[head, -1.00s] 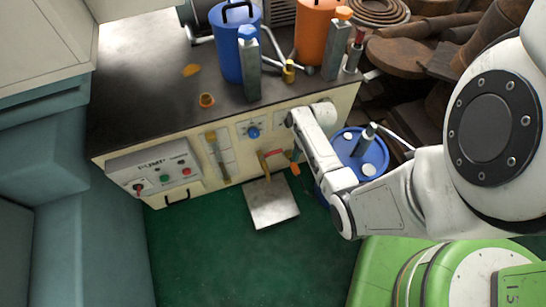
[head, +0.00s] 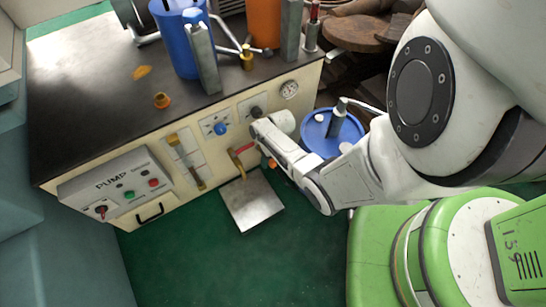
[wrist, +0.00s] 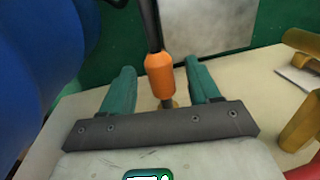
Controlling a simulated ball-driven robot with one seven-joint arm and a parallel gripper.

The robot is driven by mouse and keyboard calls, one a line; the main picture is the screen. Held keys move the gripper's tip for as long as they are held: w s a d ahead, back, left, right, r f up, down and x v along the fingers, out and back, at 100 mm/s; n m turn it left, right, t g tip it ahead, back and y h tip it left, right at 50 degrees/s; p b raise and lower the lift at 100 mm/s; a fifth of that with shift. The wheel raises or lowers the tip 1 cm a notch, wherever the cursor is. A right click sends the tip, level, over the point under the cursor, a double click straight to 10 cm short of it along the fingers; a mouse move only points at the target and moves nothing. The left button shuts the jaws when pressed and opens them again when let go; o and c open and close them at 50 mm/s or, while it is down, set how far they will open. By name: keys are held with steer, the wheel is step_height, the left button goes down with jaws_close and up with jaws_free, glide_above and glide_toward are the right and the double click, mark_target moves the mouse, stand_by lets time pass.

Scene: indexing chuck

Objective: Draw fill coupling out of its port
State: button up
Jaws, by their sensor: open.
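The fill coupling (wrist: 160,75) is an orange sleeve on a black hose, between my gripper's two teal fingers in the wrist view. My gripper (wrist: 161,72) is open, with a gap visible on both sides of the coupling. A small brass-coloured piece (wrist: 168,103) shows at the coupling's near end; the gripper's dark palm bar hides what lies beyond, so I cannot see how it sits in the port. In the head view the orange coupling (head: 272,163) shows only as a small patch beside my wrist, at the cabinet's front; my fingers are mostly hidden there.
A brass valve with a red handle (head: 245,149) is close left of my wrist; its brass body (wrist: 303,120) shows at right in the wrist view. A blue drum (head: 345,140) stands close on the other side. A metal plate (head: 252,202) lies on the green floor, otherwise clear.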

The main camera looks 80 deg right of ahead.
steer(key=shift+f, duration=0.1)
steer(key=shift+c, duration=0.2)
jaws_close()
stand_by(0.7)
